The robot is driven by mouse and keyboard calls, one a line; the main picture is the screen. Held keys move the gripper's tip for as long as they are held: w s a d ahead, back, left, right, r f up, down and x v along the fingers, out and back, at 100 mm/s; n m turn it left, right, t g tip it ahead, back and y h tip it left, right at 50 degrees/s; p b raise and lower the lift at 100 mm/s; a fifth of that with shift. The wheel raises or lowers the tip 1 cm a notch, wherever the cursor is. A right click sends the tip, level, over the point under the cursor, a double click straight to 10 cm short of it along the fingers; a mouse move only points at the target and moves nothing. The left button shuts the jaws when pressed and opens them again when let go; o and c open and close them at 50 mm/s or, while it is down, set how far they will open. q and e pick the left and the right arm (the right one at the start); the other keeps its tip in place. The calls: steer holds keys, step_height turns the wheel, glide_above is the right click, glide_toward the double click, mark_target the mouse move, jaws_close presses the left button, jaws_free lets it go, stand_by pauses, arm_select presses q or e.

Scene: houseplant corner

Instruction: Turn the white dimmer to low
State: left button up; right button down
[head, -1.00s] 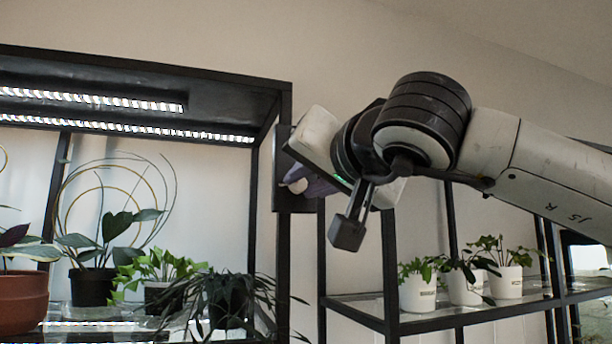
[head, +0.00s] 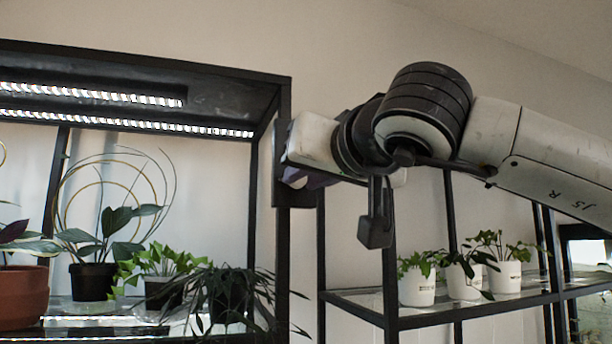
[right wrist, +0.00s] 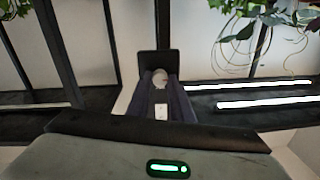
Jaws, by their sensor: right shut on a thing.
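The white dimmer (right wrist: 160,79) is a round knob on a dark plate (right wrist: 155,62), fixed to the black shelf post. In the right wrist view it sits between the dark fingers of my right gripper (right wrist: 161,84), which is shut on it. In the head view the plate (head: 281,160) shows edge-on at the post, and my right gripper (head: 298,179) reaches it from the right. There the gripper's white body and fingers hide most of the knob. I cannot read the dimmer's setting. My left gripper is in neither view.
A black plant shelf with lit light strips (head: 120,122) stands at the left, holding several potted plants, one in a terracotta pot (head: 22,290). A lower shelf at the right holds three white pots (head: 464,284). My right arm crosses above it.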

steer(key=shift+f, duration=0.15)
steer(key=c, duration=1.6)
jaws_free()
steer(key=shift+o, duration=0.2)
steer(key=b+v, duration=0.3)
steer(key=v, duration=0.7)
steer(key=shift+s, duration=0.2)
